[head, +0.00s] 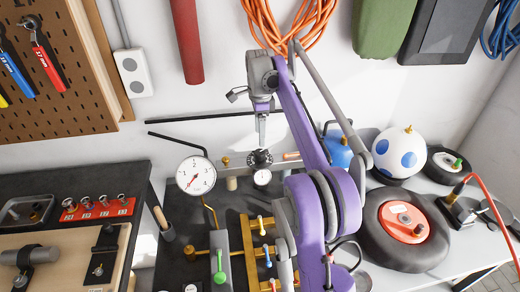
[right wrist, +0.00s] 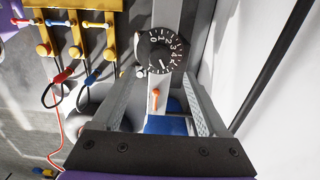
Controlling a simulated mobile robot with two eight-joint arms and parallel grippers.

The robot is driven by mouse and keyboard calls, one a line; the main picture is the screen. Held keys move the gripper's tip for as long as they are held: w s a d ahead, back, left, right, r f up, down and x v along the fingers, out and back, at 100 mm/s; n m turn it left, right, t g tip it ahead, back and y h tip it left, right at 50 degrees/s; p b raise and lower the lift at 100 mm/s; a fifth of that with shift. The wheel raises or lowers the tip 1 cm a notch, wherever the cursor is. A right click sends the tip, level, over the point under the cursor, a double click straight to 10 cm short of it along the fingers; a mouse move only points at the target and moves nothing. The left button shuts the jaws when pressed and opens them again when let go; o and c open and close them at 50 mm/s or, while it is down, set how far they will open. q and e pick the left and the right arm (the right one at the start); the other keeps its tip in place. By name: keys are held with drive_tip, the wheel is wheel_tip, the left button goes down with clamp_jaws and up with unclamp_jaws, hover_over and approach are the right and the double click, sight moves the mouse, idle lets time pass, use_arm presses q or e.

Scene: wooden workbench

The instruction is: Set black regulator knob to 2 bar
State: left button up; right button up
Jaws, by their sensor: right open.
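The black regulator knob (head: 260,157) sits at the back of the bench, below my right gripper (head: 262,130). In the right wrist view the knob (right wrist: 160,50) is round, with white numbers from 0 upward around its face. A short white mark shows near its lower edge; I cannot tell the exact setting. My right gripper (right wrist: 160,80) is open, its fingers apart and empty, the knob just beyond their tips. A small gauge (head: 262,177) is below the knob. My left gripper is out of view.
Brass manifolds with coloured levers (right wrist: 75,30) stand near the knob. A green-handled valve (head: 220,270) is at the front. A white tank with blue spots (head: 400,152) and a wheel with a red hub (head: 405,225) are at right. My right arm hides part of the bench.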

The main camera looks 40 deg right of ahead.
sight(260, 152)
wheel_tip(260, 152, down, 7)
drive_tip(key=shift+f+b, duration=0.2)
drive_tip(key=shift+b, duration=0.15)
clamp_jaws()
idle(0.3)
